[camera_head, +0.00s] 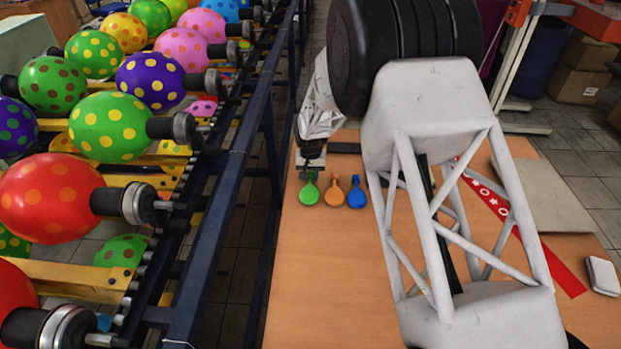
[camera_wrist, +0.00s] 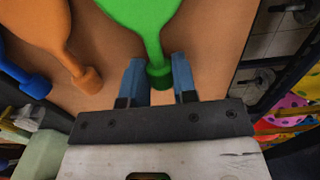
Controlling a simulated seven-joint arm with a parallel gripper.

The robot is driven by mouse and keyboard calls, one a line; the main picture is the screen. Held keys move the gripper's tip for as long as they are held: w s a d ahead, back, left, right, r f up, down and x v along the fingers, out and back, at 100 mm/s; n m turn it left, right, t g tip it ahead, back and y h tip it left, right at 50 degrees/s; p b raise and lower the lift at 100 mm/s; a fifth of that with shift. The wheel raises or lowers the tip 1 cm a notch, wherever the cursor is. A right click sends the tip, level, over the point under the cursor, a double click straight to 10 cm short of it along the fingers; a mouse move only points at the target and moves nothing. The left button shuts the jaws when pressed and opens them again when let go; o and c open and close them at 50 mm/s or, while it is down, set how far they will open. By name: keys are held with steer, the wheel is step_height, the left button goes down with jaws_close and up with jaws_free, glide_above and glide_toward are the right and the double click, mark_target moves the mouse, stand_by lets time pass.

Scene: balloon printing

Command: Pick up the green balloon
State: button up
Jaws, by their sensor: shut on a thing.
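The green balloon (camera_head: 309,193) is flat and uninflated, at the left end of a short row on the wooden table. In the wrist view the green balloon (camera_wrist: 140,14) is at the top centre, with its neck between the two blue fingertips. My gripper (camera_wrist: 157,78) is shut on that neck. In the head view my gripper (camera_head: 311,163) is at the far side of the balloon and partly hidden by the arm. I cannot tell whether the balloon is off the table.
An orange balloon (camera_head: 333,191) and a blue balloon (camera_head: 357,193) lie just right of the green one. The table (camera_head: 300,290) is clear in front. A conveyor frame (camera_head: 222,190) with inflated dotted balloons runs along the left. A white box (camera_head: 602,276) is at the right edge.

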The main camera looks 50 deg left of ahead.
steer(key=shift+r, duration=0.65)
step_height(320, 180, up, 2)
steer(key=shift+r, duration=0.1)
steer(key=s+d, duration=0.2)
steer(key=d, duration=0.2)
steer(key=s+d, duration=0.3)
steer(key=d, duration=0.2)
steer(key=s+d+r, duration=0.1)
steer(key=s+d, duration=0.2)
steer(key=d, duration=0.1)
steer(key=shift+s+d, duration=0.25)
steer(key=shift+w+r, duration=0.1)
steer(key=w+a+r+m, duration=0.5)
steer(key=w+m, duration=0.1)
steer(key=w, duration=0.4)
steer(key=w+a+r+m, duration=0.5)
steer(key=w+r+m, duration=0.1)
steer(key=w, duration=0.5)
steer(key=w+a+r+m, duration=0.5)
steer(key=w+r+m, duration=0.1)
steer(key=w, duration=0.4)
steer(key=shift+w+a, duration=0.25)
steer(key=shift+w, duration=0.1)
steer(key=shift+f, duration=0.1)
